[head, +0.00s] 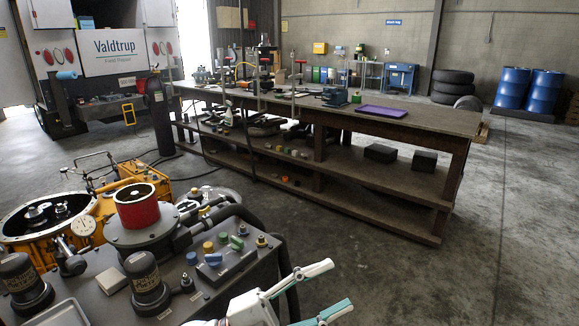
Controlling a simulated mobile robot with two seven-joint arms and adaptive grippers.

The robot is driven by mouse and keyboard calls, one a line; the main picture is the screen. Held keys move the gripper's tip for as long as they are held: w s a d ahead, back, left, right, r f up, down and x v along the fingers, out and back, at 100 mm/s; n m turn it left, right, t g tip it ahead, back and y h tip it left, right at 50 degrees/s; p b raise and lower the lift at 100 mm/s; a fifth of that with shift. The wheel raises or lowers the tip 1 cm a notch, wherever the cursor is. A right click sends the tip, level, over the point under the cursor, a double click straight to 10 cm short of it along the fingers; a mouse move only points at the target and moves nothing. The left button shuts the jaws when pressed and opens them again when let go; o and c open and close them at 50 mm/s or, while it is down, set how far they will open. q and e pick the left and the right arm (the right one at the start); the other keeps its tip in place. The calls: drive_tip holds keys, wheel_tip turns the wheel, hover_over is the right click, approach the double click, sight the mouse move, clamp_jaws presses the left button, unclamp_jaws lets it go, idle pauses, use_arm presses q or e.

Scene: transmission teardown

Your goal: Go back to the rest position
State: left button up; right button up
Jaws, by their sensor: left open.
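My left gripper (341,284) shows at the bottom edge of the head view, white with teal on its fingers. Its two fingers are spread apart, with nothing between them. It is in front of the right end of a dark grey machine bench (215,290), and bare floor shows beyond its fingertips. My right gripper is not in view.
The bench carries a red-topped cylinder (137,207), dark canisters (146,279) and coloured knobs (214,259). Behind it stands a long wooden workbench (420,122) with lower shelves. Blue barrels (545,92) and tyres (453,84) stand far right. The floor (500,220) at right is clear.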

use_arm(q)
drive_tip(key=w+a+f+n+t+y, duration=0.3)
drive_tip(key=a+f+n+t+y, duration=0.9)
drive_tip(key=a+f+n, duration=0.5)
drive_tip(key=s+a+f+n+g+y, duration=0.2)
drive_tip(key=s+a+f, duration=0.1)
drive_tip(key=f, duration=0.4)
drive_tip(key=s+a+f+n+g+y, duration=0.2)
drive_tip(key=s+a+f, duration=0.1)
drive_tip(key=s+f, duration=0.3)
drive_tip(key=s+a+f+n+g+y, duration=0.1)
drive_tip(key=s+a+f+g+y, duration=0.1)
drive_tip(key=f, duration=0.5)
drive_tip(key=s+a, duration=0.1)
drive_tip(key=s, duration=0.1)
drive_tip(key=shift+s+a+f+n+g, duration=0.35)
drive_tip(key=shift+a+n+g, duration=0.05)
